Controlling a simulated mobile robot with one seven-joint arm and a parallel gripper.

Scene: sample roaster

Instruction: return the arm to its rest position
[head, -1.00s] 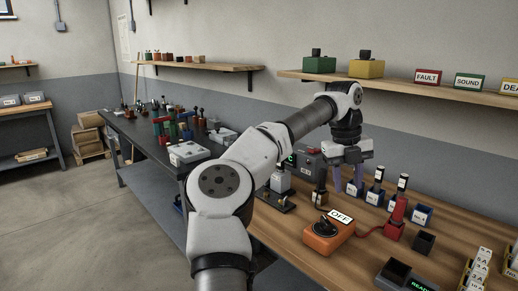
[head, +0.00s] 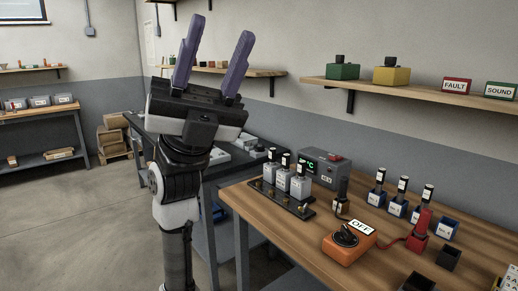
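My gripper (head: 210,58) is raised at the left of the head view, pointing up. Its two purple fingers stand well apart with nothing between them. My arm rises upright below it, in front of the dark workbench and left of the wooden table (head: 310,232). The gripper is clear of everything on the table. It hides part of the back bench and of the shelf behind it.
On the wooden table stand an orange box with a dial and OFF sign (head: 346,247), a black rack with grey blocks (head: 282,199), a grey unit with a green display (head: 322,168) and several blue holders (head: 398,206). A wall shelf (head: 400,83) holds green and yellow boxes. Floor at left is clear.

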